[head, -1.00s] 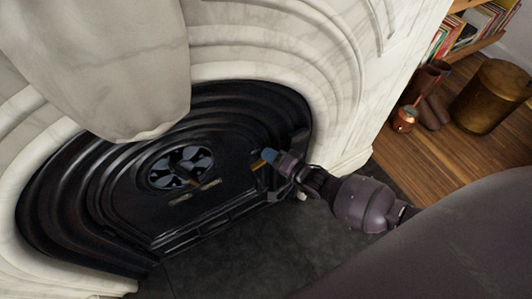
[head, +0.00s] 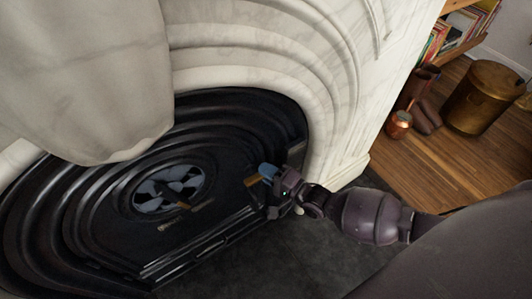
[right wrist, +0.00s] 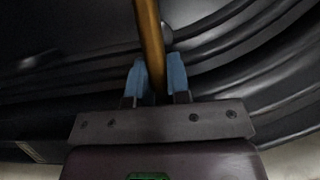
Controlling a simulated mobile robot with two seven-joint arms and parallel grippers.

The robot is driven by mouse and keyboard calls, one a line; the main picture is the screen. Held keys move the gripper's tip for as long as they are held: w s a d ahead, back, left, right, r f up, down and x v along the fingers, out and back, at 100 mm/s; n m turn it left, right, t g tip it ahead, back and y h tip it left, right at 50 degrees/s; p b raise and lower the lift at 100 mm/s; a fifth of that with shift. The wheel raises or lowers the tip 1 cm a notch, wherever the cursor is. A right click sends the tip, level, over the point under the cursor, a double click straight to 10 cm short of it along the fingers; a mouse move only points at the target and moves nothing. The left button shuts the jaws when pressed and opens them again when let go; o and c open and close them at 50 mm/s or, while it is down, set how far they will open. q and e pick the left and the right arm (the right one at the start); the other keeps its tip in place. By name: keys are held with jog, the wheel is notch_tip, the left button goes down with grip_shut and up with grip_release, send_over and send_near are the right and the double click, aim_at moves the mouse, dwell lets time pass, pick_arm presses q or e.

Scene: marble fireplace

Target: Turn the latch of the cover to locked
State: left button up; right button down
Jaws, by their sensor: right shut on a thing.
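The black cover (head: 215,185) fills the arched fireplace opening, with a round slatted vent (head: 150,190) in it. A brass-brown bar (head: 251,181), which looks like the latch handle, is at the cover's right side. My right gripper (head: 266,171) has blue fingertips and is shut on this bar. In the right wrist view the bar (right wrist: 150,45) runs up from between the two blue fingers (right wrist: 157,80). I cannot tell where the bar joins the cover, nor its exact turn. My left gripper is not in view.
A white marble surround (head: 255,55) curves around the cover, close above my right gripper. A dark hearth slab (head: 290,250) lies below. To the right are a wooden floor (head: 425,165), a copper pot (head: 398,124), a brass bin (head: 482,97) and a bookshelf (head: 465,32).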

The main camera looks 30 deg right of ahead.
jog(key=c, duration=1.1)
grip_release()
jog(key=shift+s+d, duration=0.15)
jog(key=shift+s, duration=0.15)
pick_arm(q)
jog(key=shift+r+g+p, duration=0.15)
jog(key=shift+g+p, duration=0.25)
jog(key=shift+p, duration=0.4)
pick_arm(e)
jog(key=v, duration=1)
jog(key=shift+s, duration=0.1)
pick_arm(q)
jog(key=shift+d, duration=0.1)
